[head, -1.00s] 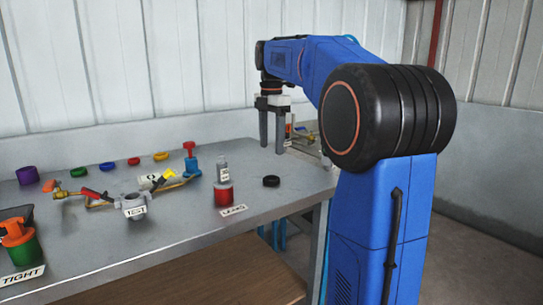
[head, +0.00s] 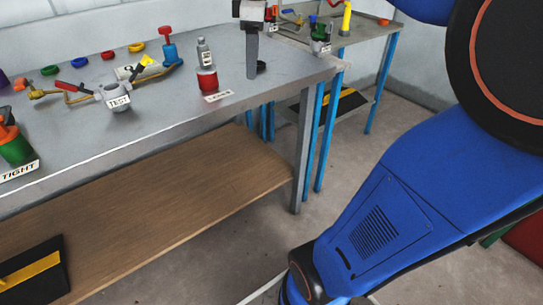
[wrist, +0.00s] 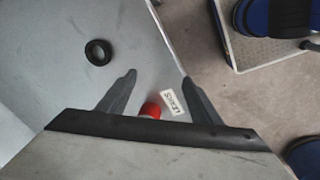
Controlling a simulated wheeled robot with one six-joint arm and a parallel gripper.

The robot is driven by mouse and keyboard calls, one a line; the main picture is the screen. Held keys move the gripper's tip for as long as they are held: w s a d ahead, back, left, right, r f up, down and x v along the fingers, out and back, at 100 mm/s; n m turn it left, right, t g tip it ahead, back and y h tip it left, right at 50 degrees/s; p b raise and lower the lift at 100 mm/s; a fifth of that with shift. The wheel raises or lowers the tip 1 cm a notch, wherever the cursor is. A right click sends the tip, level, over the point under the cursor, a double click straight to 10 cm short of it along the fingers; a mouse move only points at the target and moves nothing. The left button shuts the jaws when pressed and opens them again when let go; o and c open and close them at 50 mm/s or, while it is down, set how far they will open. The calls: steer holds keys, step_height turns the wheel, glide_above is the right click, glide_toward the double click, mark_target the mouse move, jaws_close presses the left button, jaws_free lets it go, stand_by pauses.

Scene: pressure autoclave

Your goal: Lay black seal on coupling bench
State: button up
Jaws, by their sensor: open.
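The black seal (wrist: 98,52) is a small dark ring lying flat on the grey bench top (wrist: 60,100) in the wrist view. In the head view the seal (head: 261,68) sits near the bench's right end, partly hidden behind a finger of my gripper (head: 251,55). In the wrist view my gripper (wrist: 160,77) is open and empty, its fingers apart above the bench's edge, with the seal off to the upper left and not between them. I cannot tell which bench is the coupling bench; no such label is readable.
A red can (head: 207,83), a grey bottle (head: 203,53) and a white label (head: 218,96) stand close to the seal. A grey TEST fitting (head: 117,97) is further left. A second bench (head: 350,38) with fittings stands at the back right.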

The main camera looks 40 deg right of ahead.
steer(key=s+a+f+m+t, duration=0.1)
steer(key=s+a+f+m, duration=0.2)
steer(key=s+f, duration=0.6)
steer(key=s+a+f+m+t, duration=0.1)
steer(key=s+a+f+m, duration=0.3)
steer(key=s+f+m, duration=0.4)
step_height(320, 180, down, 2)
steer(key=shift+s+f+t, duration=0.1)
steer(key=shift+s+t, duration=0.3)
steer(key=shift+s, duration=0.15)
